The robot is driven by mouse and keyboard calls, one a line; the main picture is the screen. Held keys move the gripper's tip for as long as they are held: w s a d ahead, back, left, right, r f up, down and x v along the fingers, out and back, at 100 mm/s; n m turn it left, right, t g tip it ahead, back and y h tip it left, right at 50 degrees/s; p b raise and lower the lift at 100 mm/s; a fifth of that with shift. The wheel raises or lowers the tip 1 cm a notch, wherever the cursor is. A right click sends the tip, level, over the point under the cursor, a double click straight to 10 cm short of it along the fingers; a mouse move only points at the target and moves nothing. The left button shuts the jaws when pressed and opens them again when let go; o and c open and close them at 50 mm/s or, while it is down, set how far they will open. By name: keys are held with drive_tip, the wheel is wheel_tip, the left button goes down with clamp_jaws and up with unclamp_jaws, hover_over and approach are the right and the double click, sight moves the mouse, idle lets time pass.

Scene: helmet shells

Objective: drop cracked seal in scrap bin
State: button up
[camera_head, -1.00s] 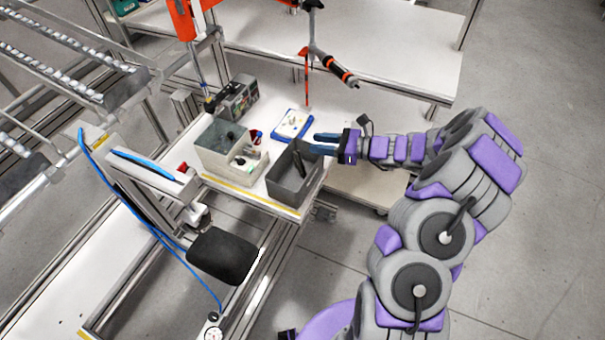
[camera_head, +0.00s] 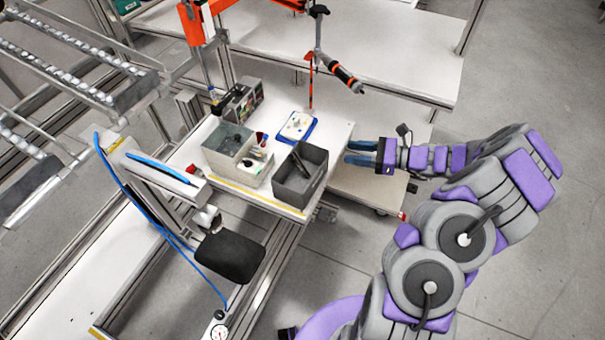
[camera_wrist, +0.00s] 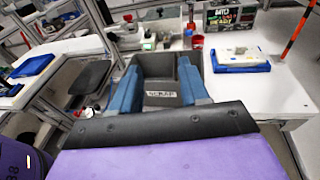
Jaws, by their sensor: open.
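The dark grey scrap bin (camera_head: 289,193) stands at the near right corner of the white bench. Its front, with a SCRAP label, shows in the wrist view (camera_wrist: 160,86) straight ahead between my fingers. My gripper (camera_head: 348,153) has blue fingers, open and apart, with nothing seen between them. It is to the right of the bin, clear of its rim; its fingers also show in the wrist view (camera_wrist: 160,72). A dark narrow shape shows inside the bin in the head view. I cannot tell whether it is the cracked seal. No seal is clearly seen elsewhere.
A blue tray (camera_head: 313,133) with a white part lies behind the bin. A grey-green box (camera_head: 224,160) and a small pale box (camera_head: 254,179) stand left of it. An orange-banded tool (camera_head: 340,73) hangs above the bench. Open floor lies right of my arm.

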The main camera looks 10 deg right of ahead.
drive_tip(key=w+f+v, duration=0.1)
drive_tip(key=v, duration=0.5)
drive_tip(key=s+a+r+n+g+h, duration=0.2)
drive_tip(key=s+a+r+n+g, duration=0.4)
drive_tip(key=a, duration=0.5)
drive_tip(key=s+a+r+n+g+h, duration=0.25)
drive_tip(key=s+a+r+n, duration=0.4)
drive_tip(key=a, duration=0.55)
drive_tip(key=s+d+n+h, duration=0.2)
drive_tip(key=s+n+h, duration=0.3)
drive_tip(key=s, duration=0.5)
drive_tip(key=s+d+r+n+h, duration=0.1)
drive_tip(key=s+n+h, duration=0.4)
drive_tip(key=s, duration=0.6)
drive_tip(key=shift+d+r+n+p, duration=0.2)
drive_tip(key=shift+d+n+p, duration=0.15)
drive_tip(key=shift+d, duration=0.35)
drive_tip(key=shift+s+d+g, duration=0.15)
drive_tip(key=shift+g, duration=0.1)
